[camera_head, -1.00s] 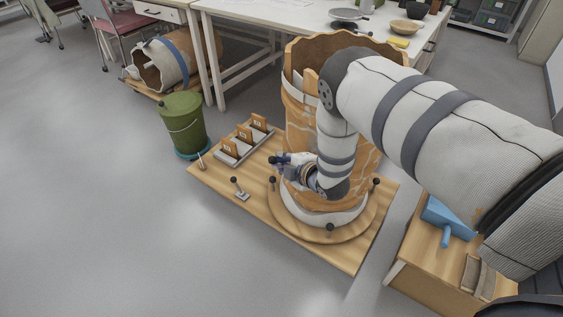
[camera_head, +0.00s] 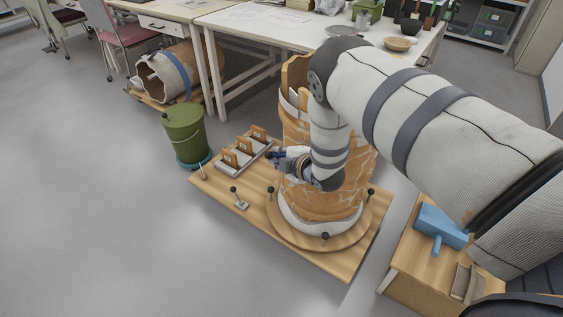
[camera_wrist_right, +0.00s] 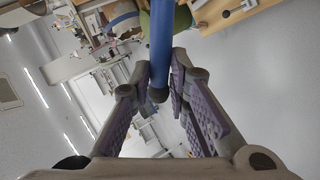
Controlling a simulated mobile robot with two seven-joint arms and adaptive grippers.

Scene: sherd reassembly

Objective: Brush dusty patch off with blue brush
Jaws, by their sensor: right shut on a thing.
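My right gripper (camera_head: 281,157) is shut on a dark blue handle, apparently the blue brush (camera_wrist_right: 161,35). In the right wrist view the handle stands between the fingertips of the gripper (camera_wrist_right: 160,70); its bristles cannot be made out. In the head view the gripper is at the left side of the large orange vessel (camera_head: 310,203), in front of its wall. I cannot tell whether the brush touches it. The vessel has pale seam lines and stands on a round wooden turntable (camera_head: 290,233). My arm hides much of it, and no dusty patch can be clearly made out. My left gripper is not in view.
A rack of small sherds (camera_head: 229,165) and a green bucket (camera_head: 184,134) stand left of the vessel. Black-knobbed posts (camera_head: 325,238) surround the turntable. A light blue dustpan-like tool (camera_head: 440,222) lies on a wooden stand at right. Floor at left is clear.

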